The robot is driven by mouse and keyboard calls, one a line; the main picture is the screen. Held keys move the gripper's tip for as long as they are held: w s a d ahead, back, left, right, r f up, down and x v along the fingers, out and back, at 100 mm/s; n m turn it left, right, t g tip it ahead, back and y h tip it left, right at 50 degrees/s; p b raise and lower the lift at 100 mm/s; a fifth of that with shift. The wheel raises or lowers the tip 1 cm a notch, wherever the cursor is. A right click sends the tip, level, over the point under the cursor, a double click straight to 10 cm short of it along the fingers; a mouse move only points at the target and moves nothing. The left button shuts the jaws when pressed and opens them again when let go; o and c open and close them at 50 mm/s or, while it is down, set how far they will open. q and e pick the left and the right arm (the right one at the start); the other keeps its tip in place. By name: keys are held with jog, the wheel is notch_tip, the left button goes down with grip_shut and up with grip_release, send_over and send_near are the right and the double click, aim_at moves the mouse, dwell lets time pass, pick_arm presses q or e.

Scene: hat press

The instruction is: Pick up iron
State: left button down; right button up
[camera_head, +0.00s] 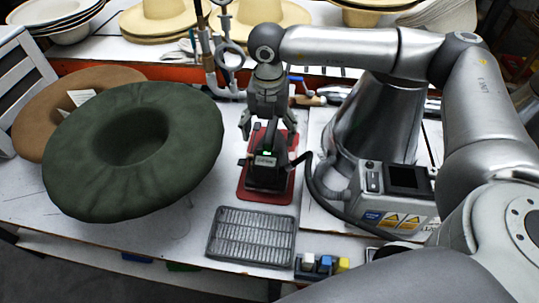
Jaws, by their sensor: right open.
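The iron (264,176) is dark with a small label and a green light. It stands on a red mat (285,190) in the middle of the table. A dark cable runs from its right side toward a grey control box. My right gripper (258,134) comes down from above, at the top of the iron, with its fingers apart. Whether the fingers touch the iron's handle, I cannot tell. My left gripper is not in the picture.
A green hat (130,150) and a brown hat (40,110) fill the left side. A metal grate (250,236) lies in front of the mat, with small coloured blocks (322,264) beside it. The control box (395,198) stands right. Straw hats (158,20) sit behind.

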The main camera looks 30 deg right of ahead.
jog(key=shift+w+f, duration=0.1)
jog(key=shift+f, duration=0.6)
jog(key=f+p, duration=0.1)
jog(key=f, duration=0.3)
jog(key=shift+d+f+p, duration=0.2)
jog(key=shift+p, duration=0.1)
jog(key=shift+f, duration=0.25)
jog(key=c, duration=1.4)
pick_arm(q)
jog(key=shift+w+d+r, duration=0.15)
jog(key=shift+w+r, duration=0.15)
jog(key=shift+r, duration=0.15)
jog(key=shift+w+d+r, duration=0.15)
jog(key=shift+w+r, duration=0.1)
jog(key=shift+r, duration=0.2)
pick_arm(e)
jog(key=shift+w+r, duration=0.2)
jog(key=shift+c, duration=0.7)
